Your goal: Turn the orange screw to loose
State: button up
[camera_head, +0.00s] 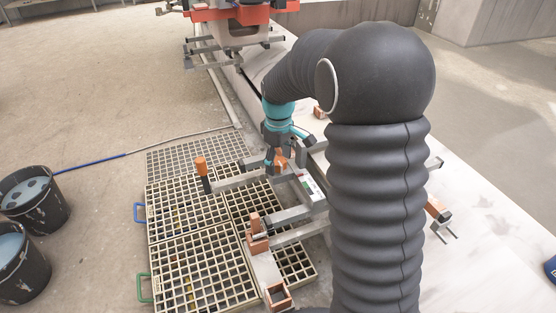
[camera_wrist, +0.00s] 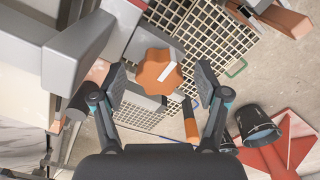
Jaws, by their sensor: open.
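The orange screw (camera_wrist: 150,77) is a lobed, star-shaped knob with a white line on its face, in the middle of the wrist view. In the head view only a small orange part of it (camera_head: 280,159) shows by my gripper (camera_head: 284,166). My gripper (camera_wrist: 160,80) is open in the wrist view, with one finger on each side of the screw and a visible gap at both sides. Its fingers appear to straddle the screw without touching it; the exact depth is hard to tell. A small label with green and red patches (camera_head: 311,188) lies on the grey frame near the screw.
Grey arms of the frame (camera_head: 296,213) surround the screw. An orange-handled post (camera_head: 201,168) stands at left. Cream floor grates (camera_head: 187,262) lie below. Two dark buckets (camera_head: 36,202) (camera_head: 20,265) stand far left, and a terracotta-coloured block (camera_head: 258,232) sits toward the front.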

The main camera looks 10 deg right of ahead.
aim_at(280, 164)
jog(key=shift+r, duration=0.15)
notch_tip(280, 164, up, 12)
dwell(0.4)
jog(key=f+m, duration=0.1)
jog(key=s+f+m, duration=0.1)
jog(key=f+m, duration=0.1)
jog(key=shift+s+f, duration=0.2)
jog(key=shift+f, duration=0.05)
jog(key=s+d+r+m+t, duration=0.1)
jog(key=s+r+m+t, duration=0.1)
jog(key=s, duration=1.1)
jog(key=s+d+r+m+t, duration=0.2)
jog(key=s+m+t, duration=0.1)
jog(key=s, duration=1)
jog(key=shift+s+m+t, duration=0.2)
jog(key=shift+m+t, duration=0.1)
jog(key=shift+m, duration=0.3)
